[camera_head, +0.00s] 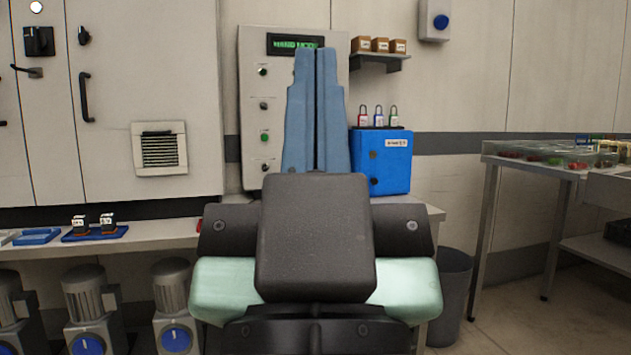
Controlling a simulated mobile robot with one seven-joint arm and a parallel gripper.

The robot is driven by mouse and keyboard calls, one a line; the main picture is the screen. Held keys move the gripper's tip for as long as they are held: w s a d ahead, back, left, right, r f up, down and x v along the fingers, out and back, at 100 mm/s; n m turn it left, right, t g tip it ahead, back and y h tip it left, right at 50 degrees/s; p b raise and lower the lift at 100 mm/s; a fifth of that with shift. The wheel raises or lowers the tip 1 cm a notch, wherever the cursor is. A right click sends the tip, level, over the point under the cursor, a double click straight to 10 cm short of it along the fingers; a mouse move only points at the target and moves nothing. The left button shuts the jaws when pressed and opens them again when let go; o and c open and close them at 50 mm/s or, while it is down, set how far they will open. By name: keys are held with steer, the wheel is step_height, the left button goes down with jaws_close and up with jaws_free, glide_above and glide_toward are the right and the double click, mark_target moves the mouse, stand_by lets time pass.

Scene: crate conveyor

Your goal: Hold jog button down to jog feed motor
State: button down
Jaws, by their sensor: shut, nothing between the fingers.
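A pale control panel (251,50) stands upright behind my gripper. Its dark display (274,43) shows green text that seems to read "HAND MODE". A column of small controls runs down the panel's left side, among them a green one (264,137) and a dark one (265,168). I cannot tell which control is the jog button. My gripper (317,52) is shut and empty, its two blue fingers side by side and pointing at the panel. The fingers hide the panel's middle, and I cannot tell whether they touch it. The feed motor cannot be told for sure.
Several grey motors with blue caps (175,338) stand below the left bench (165,236). A blue box (381,181) with padlocks on top is right of the panel.

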step_height(320, 180, up, 45)
steer(key=p, duration=4.2)
